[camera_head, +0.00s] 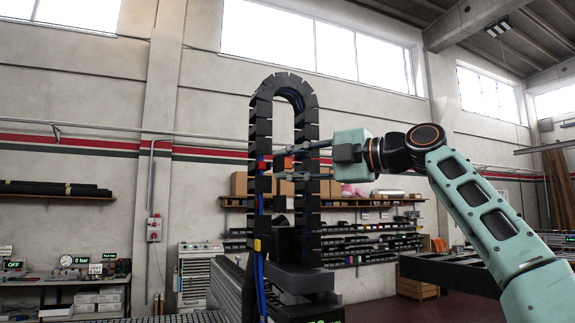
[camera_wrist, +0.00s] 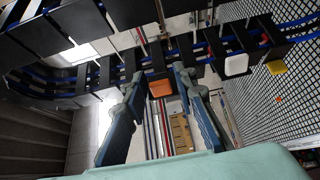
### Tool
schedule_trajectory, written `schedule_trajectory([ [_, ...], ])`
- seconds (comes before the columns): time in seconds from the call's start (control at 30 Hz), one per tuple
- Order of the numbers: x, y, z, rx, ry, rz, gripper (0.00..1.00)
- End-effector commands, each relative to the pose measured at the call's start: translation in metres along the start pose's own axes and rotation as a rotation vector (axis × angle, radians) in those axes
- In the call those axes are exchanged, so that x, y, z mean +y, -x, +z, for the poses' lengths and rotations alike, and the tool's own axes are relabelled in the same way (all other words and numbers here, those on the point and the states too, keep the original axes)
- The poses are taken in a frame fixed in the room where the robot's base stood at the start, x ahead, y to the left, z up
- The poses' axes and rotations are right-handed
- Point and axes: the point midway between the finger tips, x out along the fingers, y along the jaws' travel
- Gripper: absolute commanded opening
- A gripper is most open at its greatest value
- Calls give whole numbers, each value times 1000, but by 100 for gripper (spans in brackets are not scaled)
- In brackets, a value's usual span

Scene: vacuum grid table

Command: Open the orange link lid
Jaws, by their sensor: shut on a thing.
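A tall black cable chain (camera_head: 312,205) stands as an upright loop, with blue cables inside it. The orange link lid (camera_wrist: 160,88) is a small orange block on one of its links. My gripper (camera_head: 280,163) reaches in from the right, through the loop, to the chain's left run. In the wrist view my two fingers (camera_wrist: 157,77) are on either side of the orange lid and shut on it. The lid looks seated on its link; any small tilt cannot be told.
A white lid (camera_wrist: 236,64) and a yellow lid (camera_wrist: 277,67) sit on other links. The chain's right run crosses close around my fingers. A shelf with boxes (camera_head: 240,184) and a workbench (camera_head: 75,285) stand farther back.

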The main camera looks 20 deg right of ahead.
Motion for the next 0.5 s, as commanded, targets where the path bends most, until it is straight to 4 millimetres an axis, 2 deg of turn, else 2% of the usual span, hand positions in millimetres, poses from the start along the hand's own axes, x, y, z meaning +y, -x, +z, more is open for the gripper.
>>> schedule_trajectory([
  [0.03, 8, 1, 1, 15, 0, 19, 2],
  [0.1, 9, 0, 2, 37, 1, 21, 2],
  [0.5, 9, 0, 5, 125, 1, 23, 2],
])
